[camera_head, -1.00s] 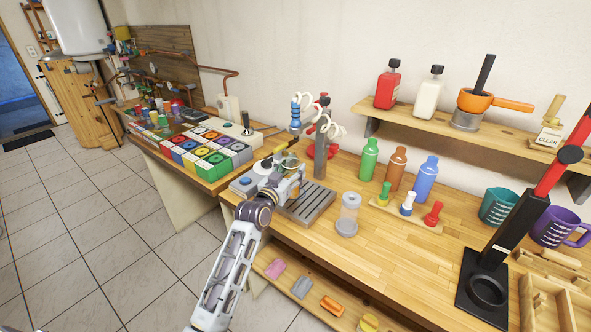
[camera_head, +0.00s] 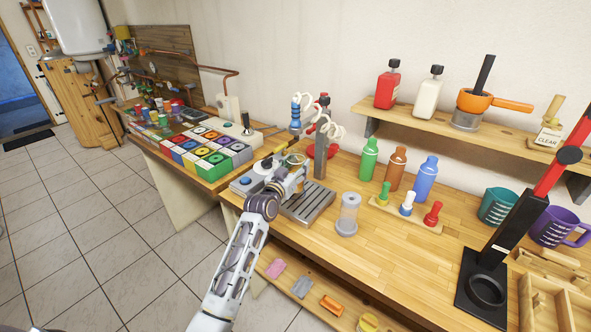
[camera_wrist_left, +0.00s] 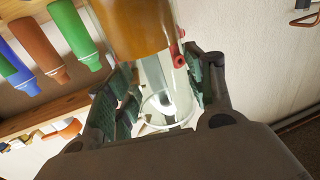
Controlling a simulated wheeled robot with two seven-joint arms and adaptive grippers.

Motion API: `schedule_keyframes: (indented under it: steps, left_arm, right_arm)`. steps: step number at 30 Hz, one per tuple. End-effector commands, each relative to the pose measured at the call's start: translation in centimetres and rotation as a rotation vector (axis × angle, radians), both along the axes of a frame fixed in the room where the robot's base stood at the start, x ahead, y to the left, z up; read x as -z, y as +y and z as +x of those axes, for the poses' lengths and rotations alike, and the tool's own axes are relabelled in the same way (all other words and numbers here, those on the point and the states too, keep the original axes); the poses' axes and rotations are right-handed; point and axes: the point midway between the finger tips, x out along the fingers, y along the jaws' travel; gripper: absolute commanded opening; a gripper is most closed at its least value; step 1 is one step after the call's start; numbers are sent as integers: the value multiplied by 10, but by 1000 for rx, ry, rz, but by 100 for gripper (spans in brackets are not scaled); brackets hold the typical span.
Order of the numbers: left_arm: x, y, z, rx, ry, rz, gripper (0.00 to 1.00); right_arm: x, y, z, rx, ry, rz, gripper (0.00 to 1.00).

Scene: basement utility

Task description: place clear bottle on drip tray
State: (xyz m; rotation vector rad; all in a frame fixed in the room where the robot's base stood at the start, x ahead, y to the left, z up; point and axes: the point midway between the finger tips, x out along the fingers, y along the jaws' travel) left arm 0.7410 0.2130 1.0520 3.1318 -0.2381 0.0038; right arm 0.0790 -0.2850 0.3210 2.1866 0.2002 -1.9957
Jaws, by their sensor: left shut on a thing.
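My left gripper (camera_head: 293,174) is shut on a clear bottle. In the left wrist view the bottle (camera_wrist_left: 157,85) stands between the green-padded fingers (camera_wrist_left: 160,100); it is see-through, with an amber-brown part at the picture's top. In the head view the gripper and wrist hide most of the bottle; only a small amber-rimmed part (camera_head: 294,159) shows. The grey slotted drip tray (camera_head: 308,205) lies on the bench. The gripper is over its back left end, and I cannot tell whether the bottle touches the tray. My right gripper is out of view.
A post with a red part (camera_head: 320,150) rises behind. Green (camera_head: 369,158), brown (camera_head: 396,163) and blue (camera_head: 425,178) bottles stand farther right. The front middle of the bench is clear.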

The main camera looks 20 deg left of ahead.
Motion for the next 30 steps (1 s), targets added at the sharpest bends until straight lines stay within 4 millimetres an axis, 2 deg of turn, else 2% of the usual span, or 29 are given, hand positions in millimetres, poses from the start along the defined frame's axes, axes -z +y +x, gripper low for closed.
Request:
schedule_keyframes:
  steps: [3,18,19,24,30]
  left_arm:
    - [8,0,-1,-1,2,0,16]
    - [12,0,-1,-1,1,1,16]
    - [14,0,-1,-1,4,1,54]
    - [14,0,-1,-1,4,1,75]
    - [13,0,-1,-1,4,1,75]
  right_arm:
    - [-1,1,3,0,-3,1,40]
    - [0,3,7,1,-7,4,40]
    - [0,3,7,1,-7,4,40]
    - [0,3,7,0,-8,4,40]
    - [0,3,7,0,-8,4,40]
